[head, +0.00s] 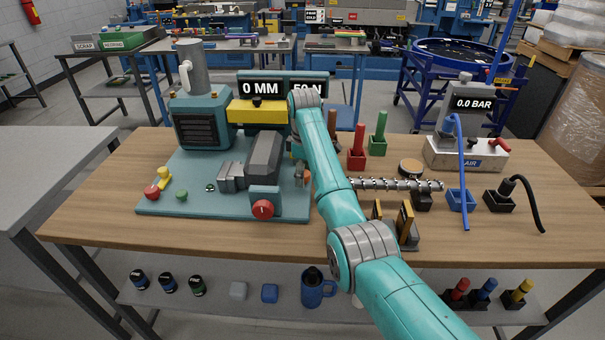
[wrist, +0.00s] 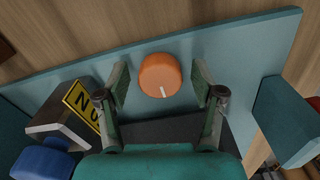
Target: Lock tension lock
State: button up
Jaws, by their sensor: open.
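An orange round knob (wrist: 158,70) with a white pointer line sits on the teal base plate (wrist: 60,80) in the wrist view. I take it for the tension lock, though no label shows. The line points toward the bottom of the wrist view. In the head view the knob (head: 306,176) is a small orange patch at the plate's right edge, partly hidden by my arm. My gripper (wrist: 160,80) is open and empty, its two fingers spread on either side of the knob with visible gaps. Whether the fingertips are down at knob height I cannot tell.
A teal block with a red knob (head: 263,209) stands at the plate's front; a grey clamp-like part (head: 262,160) is left of my gripper. A yellow bar (head: 256,111) and displays reading 0 MM and 50 N stand behind. A metal screw (head: 400,184) lies to the right.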

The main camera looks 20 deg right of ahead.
jog(key=c, duration=1.1)
jog(key=shift+c, duration=0.2)
jog(key=shift+m, duration=0.3)
jog(key=m, duration=0.3)
jog(key=shift+m, duration=0.3)
jog(key=m, duration=0.4)
jog(key=shift+m, duration=0.3)
jog(key=m, duration=0.9)
jog(key=o, duration=1.1)
